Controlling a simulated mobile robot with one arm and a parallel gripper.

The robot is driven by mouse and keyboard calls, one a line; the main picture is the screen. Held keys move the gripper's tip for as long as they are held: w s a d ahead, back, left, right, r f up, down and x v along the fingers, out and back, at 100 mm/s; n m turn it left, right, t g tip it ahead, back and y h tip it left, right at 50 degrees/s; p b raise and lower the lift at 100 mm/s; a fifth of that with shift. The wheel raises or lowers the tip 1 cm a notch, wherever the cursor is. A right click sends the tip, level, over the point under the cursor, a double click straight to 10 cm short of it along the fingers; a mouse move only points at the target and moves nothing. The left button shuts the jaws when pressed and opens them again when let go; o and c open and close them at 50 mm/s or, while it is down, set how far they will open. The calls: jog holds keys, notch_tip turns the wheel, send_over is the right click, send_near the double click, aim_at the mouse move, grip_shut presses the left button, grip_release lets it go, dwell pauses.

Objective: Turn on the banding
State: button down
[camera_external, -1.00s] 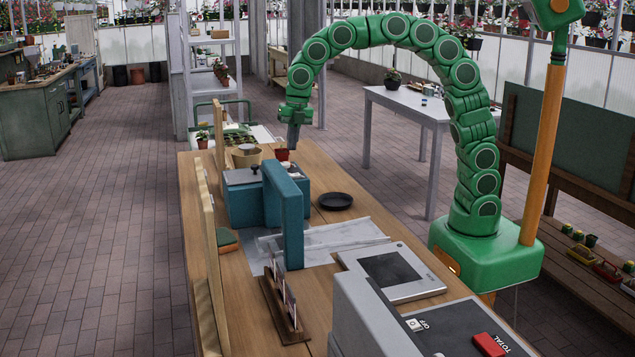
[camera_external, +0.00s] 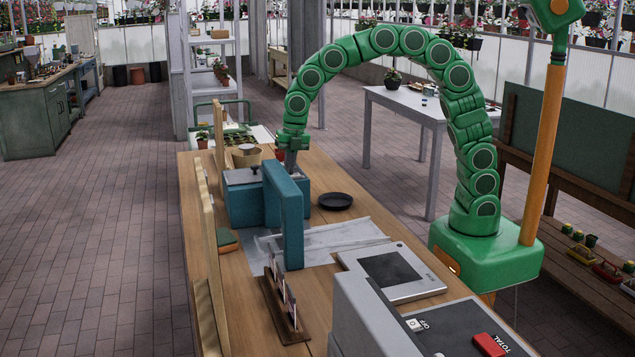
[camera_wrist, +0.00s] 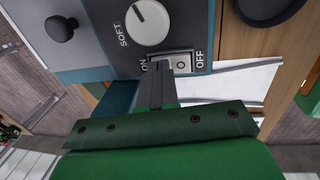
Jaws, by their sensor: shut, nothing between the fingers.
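The teal banding machine (camera_external: 245,205) with an upright teal arch (camera_external: 283,215) stands on the wooden table. My gripper (camera_wrist: 162,68) is shut and empty. Its fingertips overlap the ON-side half of the switch; I cannot tell whether they touch it. The OFF-side half shows a round mark. In the external view my gripper (camera_external: 291,172) is low behind the machine's top.
A black dish (camera_external: 335,201) lies right of the machine. A tan pot (camera_external: 246,156) stands behind it. Clear sheeting (camera_external: 345,236), a flat scale (camera_external: 394,271) and a grey device (camera_external: 375,318) with its own OFF label are nearer the camera. A wooden board (camera_external: 208,240) edges the table's left side.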

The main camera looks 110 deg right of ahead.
aim_at(300, 177)
jog(key=shift+w+f, duration=0.1)
jog(key=shift+f, duration=0.05)
dwell(0.4)
jog(key=shift+s+r, duration=0.2)
jog(key=shift+s, duration=0.6)
notch_tip(300, 177, up, 14)
jog(key=s, duration=0.2)
dwell(0.3)
jog(key=shift+f, duration=0.1)
